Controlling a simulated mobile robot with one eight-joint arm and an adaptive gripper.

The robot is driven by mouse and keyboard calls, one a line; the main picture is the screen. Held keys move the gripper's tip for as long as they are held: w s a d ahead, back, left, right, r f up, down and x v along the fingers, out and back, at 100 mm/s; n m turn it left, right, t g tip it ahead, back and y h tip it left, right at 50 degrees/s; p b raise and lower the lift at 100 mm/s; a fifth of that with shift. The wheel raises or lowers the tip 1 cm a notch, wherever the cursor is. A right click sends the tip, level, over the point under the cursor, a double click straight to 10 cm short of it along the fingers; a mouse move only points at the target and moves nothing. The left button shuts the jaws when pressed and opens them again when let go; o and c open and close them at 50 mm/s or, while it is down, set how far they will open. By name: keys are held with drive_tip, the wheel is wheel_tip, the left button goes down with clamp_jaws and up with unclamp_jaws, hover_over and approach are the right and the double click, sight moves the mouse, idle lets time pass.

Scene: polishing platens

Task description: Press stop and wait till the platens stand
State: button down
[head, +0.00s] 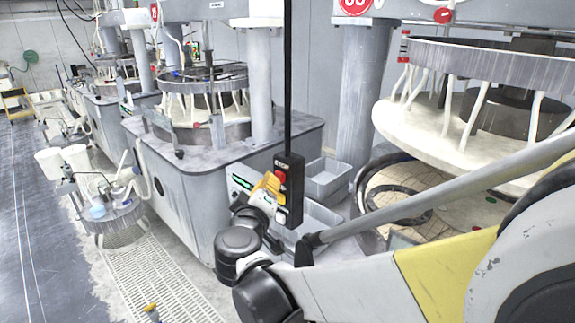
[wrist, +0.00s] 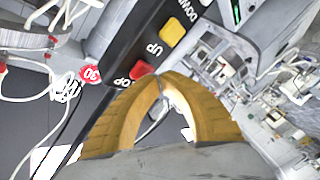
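A black control pendant (head: 295,192) hangs in the middle of the head view. Its red stop button (head: 280,176) faces left. In the wrist view the pendant (wrist: 122,48) shows the red stop button (wrist: 141,70), a yellow UP button (wrist: 172,33) and part of the DOWN label. My gripper (head: 268,187) is at the pendant's left face. Its yellow fingertips (wrist: 163,76) meet, with nothing seen between them, right beside the stop button; I cannot tell whether they touch it. The large upper platen (head: 430,130) and tiled lower platen (head: 385,188) are at the right; one picture shows no motion.
A grey machine base (head: 225,185) stands behind the pendant, with a grey bin (head: 325,178) beside it. More machines line the left back. A small stand with white buckets (head: 75,160) is at the left. The aisle floor (head: 35,250) is clear.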

drive_tip(key=shift+w+d, duration=0.3)
idle(0.6)
drive_tip(key=shift+s+a, duration=0.55)
drive_tip(key=shift+s, duration=0.05)
idle(0.3)
drive_tip(key=shift+s+a+b, duration=0.45)
drive_tip(key=shift+s+a, duration=1.2)
drive_tip(key=shift+s, duration=0.25)
